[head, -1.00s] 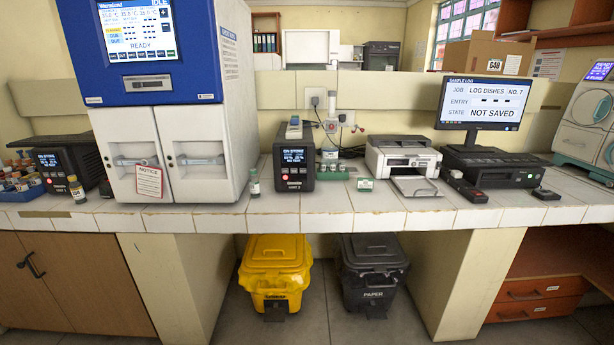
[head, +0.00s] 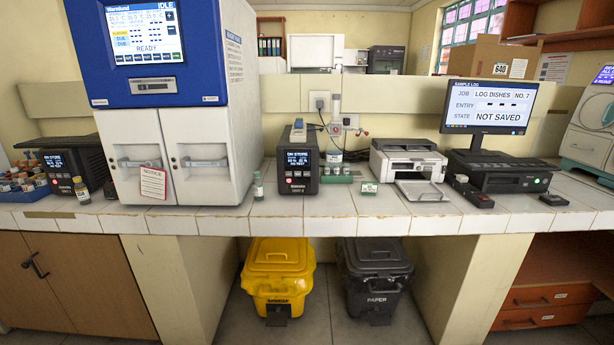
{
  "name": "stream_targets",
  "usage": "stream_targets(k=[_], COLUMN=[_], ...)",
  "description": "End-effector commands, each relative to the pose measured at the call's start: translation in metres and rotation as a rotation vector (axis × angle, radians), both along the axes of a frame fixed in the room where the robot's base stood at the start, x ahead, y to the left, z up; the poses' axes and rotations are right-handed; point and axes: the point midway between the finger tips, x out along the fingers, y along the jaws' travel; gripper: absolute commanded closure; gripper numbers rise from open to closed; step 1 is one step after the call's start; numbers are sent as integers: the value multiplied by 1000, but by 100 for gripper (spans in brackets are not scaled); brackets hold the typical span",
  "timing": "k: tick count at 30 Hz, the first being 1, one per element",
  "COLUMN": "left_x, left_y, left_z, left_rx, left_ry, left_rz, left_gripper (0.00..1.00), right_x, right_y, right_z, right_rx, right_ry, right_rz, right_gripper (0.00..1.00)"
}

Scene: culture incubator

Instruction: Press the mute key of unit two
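A black box unit (head: 297,172) stands on the tiled counter, right of the big blue-and-white cabinet. It has a small lit screen (head: 298,158) reading ON STORE. A small round red-lit key (head: 289,181) is at the lower left of its front. The lettering under the screen is too small to read surely. A similar black unit (head: 66,165) with a lit screen stands at the far left, partly behind a vial. Neither of my grippers is in view.
The blue-and-white cabinet (head: 178,125) bears a NOTICE sheet. A small vial (head: 258,186) stands left of the central unit. A printer (head: 408,163) and a monitor (head: 487,106) reading NOT SAVED are to the right. The yellow bin (head: 278,260) and dark PAPER bin (head: 376,258) are below the counter.

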Motion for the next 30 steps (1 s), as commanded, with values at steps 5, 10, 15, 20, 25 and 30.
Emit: stream_targets(k=[5, 10, 15, 20, 25, 30], left_x=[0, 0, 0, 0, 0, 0], left_y=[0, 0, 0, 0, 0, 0], left_z=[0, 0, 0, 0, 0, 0], left_rx=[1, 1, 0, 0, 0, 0], left_ry=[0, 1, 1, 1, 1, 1], left_rz=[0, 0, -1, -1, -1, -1], left_gripper=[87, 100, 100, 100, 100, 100], right_x=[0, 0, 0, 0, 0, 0], right_y=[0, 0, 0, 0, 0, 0], right_z=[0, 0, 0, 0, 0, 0], right_rx=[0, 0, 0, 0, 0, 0], right_ry=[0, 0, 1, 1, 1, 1], right_rz=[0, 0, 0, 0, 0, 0], right_gripper=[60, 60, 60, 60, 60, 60])
